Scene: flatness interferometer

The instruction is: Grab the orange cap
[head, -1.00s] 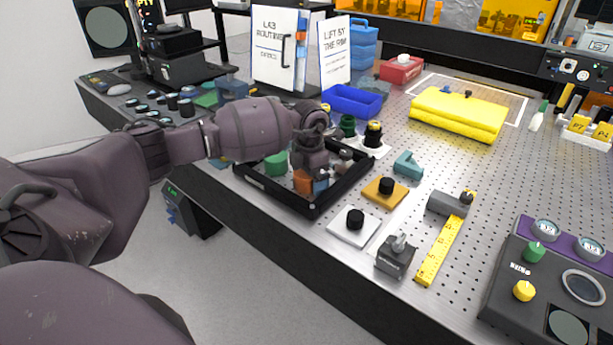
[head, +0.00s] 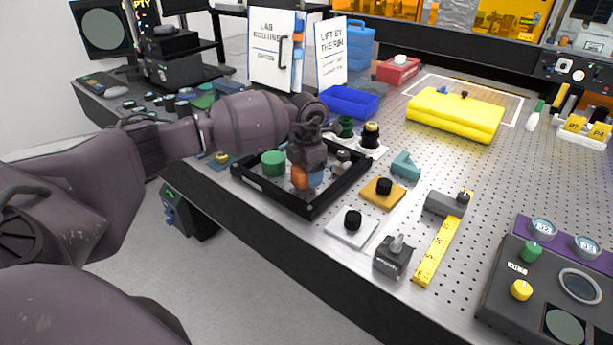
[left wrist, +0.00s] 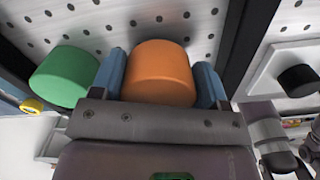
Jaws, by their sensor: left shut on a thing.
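The orange cap (left wrist: 158,72) sits between the two blue fingers of my left gripper (left wrist: 160,82) in the left wrist view, with a finger against each side. In the head view the orange cap (head: 300,177) shows partly below my left gripper (head: 307,178), which is inside the black-rimmed tray (head: 313,209). The gripper is shut on the cap. I cannot tell whether the cap is clear of the tray floor. A green cap (head: 273,163) stands to the left in the tray, and it also shows in the left wrist view (left wrist: 65,77). My right gripper is not in view.
Right of the tray are a white plate with a black knob (head: 352,222), an orange plate with a black knob (head: 383,189) and a teal block (head: 405,166). A blue bin (head: 349,101) stands behind. The perforated table is clear toward the right middle.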

